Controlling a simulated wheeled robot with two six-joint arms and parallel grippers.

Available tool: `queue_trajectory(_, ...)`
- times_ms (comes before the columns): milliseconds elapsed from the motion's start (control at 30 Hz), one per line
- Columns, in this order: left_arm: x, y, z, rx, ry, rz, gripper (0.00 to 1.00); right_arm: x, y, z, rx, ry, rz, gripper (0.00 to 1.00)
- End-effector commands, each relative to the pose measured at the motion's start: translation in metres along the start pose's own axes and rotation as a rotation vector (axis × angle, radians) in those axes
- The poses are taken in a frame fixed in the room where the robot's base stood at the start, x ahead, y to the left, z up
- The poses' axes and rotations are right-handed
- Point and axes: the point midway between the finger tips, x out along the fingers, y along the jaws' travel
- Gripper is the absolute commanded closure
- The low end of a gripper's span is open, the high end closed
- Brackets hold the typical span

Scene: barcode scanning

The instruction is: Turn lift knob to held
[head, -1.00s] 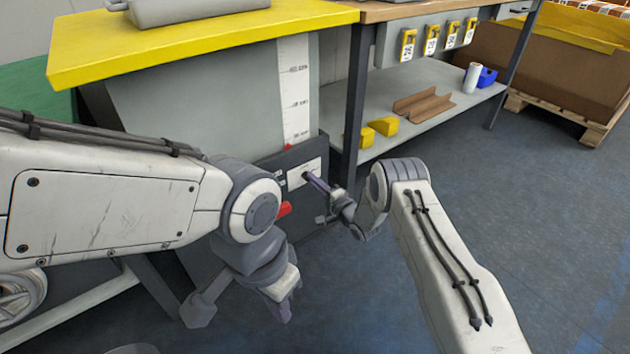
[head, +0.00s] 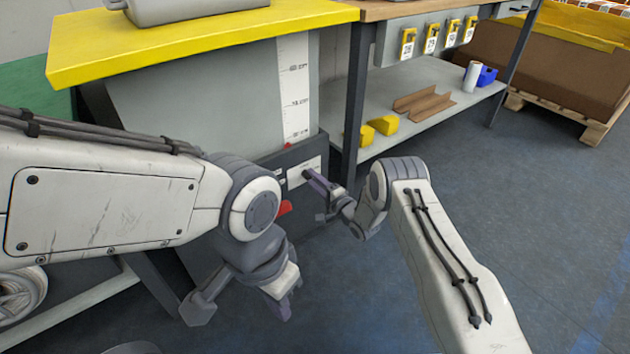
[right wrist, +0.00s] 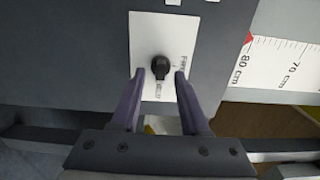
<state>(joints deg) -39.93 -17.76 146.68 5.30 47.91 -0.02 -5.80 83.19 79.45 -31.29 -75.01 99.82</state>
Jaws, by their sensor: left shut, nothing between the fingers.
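The black lift knob (right wrist: 160,68) sits on a white plate (right wrist: 146,30) on the dark grey panel. The plate carries a FREE mark and a second word too blurred to read surely. My right gripper (right wrist: 159,76) is open, one finger either side of the knob near the fingertips; I cannot tell whether they touch it. In the head view my right gripper (head: 308,174) reaches the white plate (head: 313,164) and largely hides the knob. My left gripper (head: 284,308) is shut and empty, hanging low in front of the bench.
A red handle (head: 285,208) sticks out below the plate. A ruler strip (head: 295,90) runs up the bench side, with a red pointer (right wrist: 248,39) near 80 cm. A yellow top (head: 200,45) overhangs above. Floor to the right (head: 530,220) is clear.

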Motion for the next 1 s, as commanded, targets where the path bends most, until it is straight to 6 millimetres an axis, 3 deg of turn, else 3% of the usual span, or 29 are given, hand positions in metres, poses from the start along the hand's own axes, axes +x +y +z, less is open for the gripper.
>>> queue_trajectory(167, -0.008, 0.001, 0.0, 0.0, 0.0, 0.0, 1.0, -0.01, -0.002, -0.001, 0.001, 0.001, 0.002, 0.55)
queue_trajectory(600, -0.046, 0.003, -0.003, 0.0, 0.0, 0.0, 1.0, -0.089, -0.002, -0.001, 0.002, 0.003, 0.003, 0.55)
queue_trajectory(767, -0.05, 0.004, -0.003, 0.0, 0.0, 0.0, 1.0, -0.102, -0.001, -0.001, 0.0, 0.001, 0.001, 0.55)
queue_trajectory(1000, -0.05, 0.004, -0.003, 0.0, 0.0, 0.0, 1.0, -0.105, 0.0, -0.001, 0.0, 0.0, 0.0, 0.55)
